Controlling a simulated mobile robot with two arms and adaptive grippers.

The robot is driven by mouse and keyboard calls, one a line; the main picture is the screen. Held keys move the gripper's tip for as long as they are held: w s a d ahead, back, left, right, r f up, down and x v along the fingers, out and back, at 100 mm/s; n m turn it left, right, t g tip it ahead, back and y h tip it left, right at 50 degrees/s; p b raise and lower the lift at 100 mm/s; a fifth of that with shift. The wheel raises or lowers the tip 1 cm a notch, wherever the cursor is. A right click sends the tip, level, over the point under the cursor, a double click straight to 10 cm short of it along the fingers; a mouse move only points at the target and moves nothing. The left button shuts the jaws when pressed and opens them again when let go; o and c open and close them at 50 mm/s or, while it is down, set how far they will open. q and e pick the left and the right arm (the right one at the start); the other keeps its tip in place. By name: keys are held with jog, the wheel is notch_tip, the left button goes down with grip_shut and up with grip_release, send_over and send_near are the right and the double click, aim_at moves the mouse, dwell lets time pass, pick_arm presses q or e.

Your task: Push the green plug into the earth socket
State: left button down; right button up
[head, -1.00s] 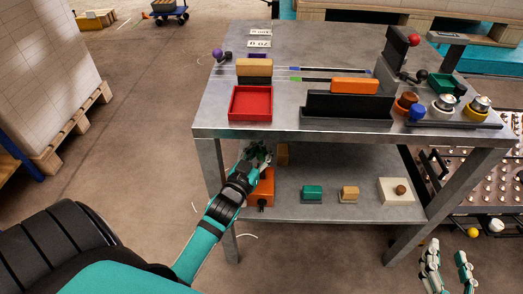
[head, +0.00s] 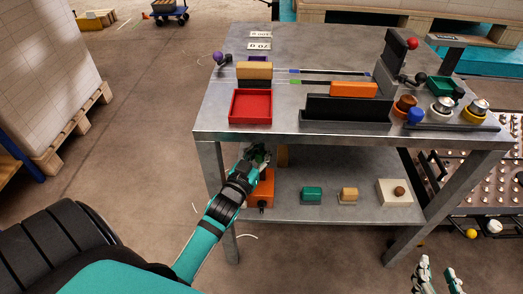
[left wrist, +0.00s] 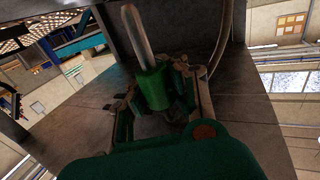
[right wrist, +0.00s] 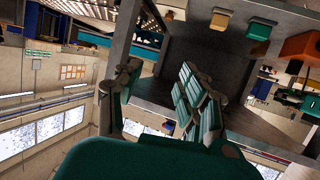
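The green plug (left wrist: 153,85) shows in the left wrist view as a green cylinder with a long pale metal pin pointing away from my wrist. My left gripper (left wrist: 155,90) has its fingers on both sides of the plug and holds it. In the head view my left gripper (head: 260,152) is just under the tabletop's front edge, above the orange box (head: 262,188) on the lower shelf. My right gripper (head: 437,278) is open and empty, low at the bottom right; its spread fingers show in the right wrist view (right wrist: 158,100). I cannot make out which thing is the earth socket.
The lower shelf (head: 330,213) also bears a green block (head: 312,194), a yellow block (head: 348,195) and a white box with a brown knob (head: 394,200). A brass-coloured piece (head: 283,157) stands behind my left gripper. Table legs (head: 224,205) flank the shelf.

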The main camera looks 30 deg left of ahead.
pick_arm(q)
jog(key=shift+r, duration=0.3)
pick_arm(e)
jog(key=shift+s+d+f+g+h, duration=0.2)
jog(key=shift+s+f+g, duration=0.2)
jog(key=shift+f, duration=0.2)
jog(key=shift+s+d+f+g+h, duration=0.1)
jog(key=shift+s+d+f+g, duration=0.1)
jog(key=shift+s+f+g, duration=0.3)
jog(key=shift+w, duration=0.15)
pick_arm(q)
jog(key=shift+r+p, duration=0.15)
jog(key=shift+p, duration=0.25)
notch_tip(320, 180, up, 4)
jog(key=p, duration=0.4)
pick_arm(e)
jog(key=s+d+f+g+h, duration=0.1)
jog(key=s+d+f+g, duration=0.1)
jog(key=s, duration=0.4)
jog(key=s+d+f+g+h, duration=0.1)
jog(key=s+d+f+g, duration=0.1)
jog(key=s+f+g, duration=0.2)
jog(key=s+g, duration=0.2)
jog(key=s, duration=0.1)
jog(key=shift+d+m, duration=0.3)
pick_arm(q)
jog(key=shift+d, duration=0.1)
pick_arm(e)
jog(key=shift+s, duration=0.1)
